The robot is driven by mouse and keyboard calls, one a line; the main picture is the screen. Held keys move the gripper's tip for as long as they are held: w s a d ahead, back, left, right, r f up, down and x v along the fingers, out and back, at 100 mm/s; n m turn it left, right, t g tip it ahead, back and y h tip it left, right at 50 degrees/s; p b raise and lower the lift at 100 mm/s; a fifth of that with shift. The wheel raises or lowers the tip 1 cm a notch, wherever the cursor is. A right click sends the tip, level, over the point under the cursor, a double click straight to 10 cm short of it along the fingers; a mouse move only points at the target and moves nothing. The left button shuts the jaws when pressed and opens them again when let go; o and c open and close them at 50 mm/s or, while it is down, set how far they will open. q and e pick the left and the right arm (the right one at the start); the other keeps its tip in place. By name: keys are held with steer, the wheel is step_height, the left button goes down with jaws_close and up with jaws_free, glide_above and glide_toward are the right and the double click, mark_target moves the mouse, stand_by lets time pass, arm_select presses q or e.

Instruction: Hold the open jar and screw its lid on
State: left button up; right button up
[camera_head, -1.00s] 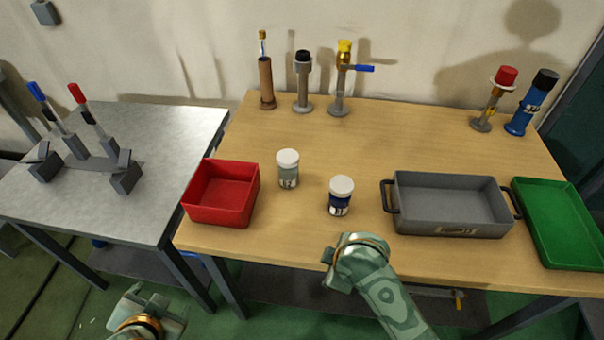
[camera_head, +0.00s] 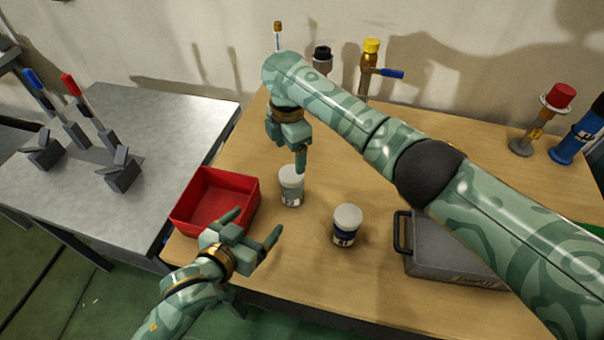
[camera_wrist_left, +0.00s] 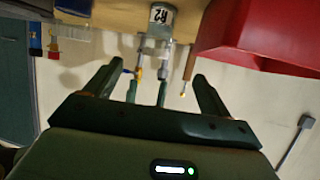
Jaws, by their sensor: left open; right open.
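A pale, clear jar (camera_head: 290,191) with a white top (camera_head: 291,174) stands upright on the wooden table beside the red bin. In the left wrist view, a jar labelled R2 (camera_wrist_left: 158,18) shows beyond the open fingers (camera_wrist_left: 154,84). My right gripper (camera_head: 299,158) points down just above the pale jar; its finger gap is hidden.
A red bin (camera_head: 184,212) lies close to my left gripper. Stands with a yellow-topped tap (camera_head: 370,60) and a red knob (camera_head: 560,96) are at the back. A metal side table (camera_head: 165,125) is at left.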

mark_target(287, 188)
steer(key=shift+w+d+r, duration=0.15)
steer(key=shift+r, duration=0.15)
arm_select(q)
steer(key=shift+r, duration=0.15)
steer(key=shift+w, duration=0.1)
steer(key=x, duration=1.6)
steer(key=shift+w+d, duration=0.1)
steer(key=shift+d, duration=0.15)
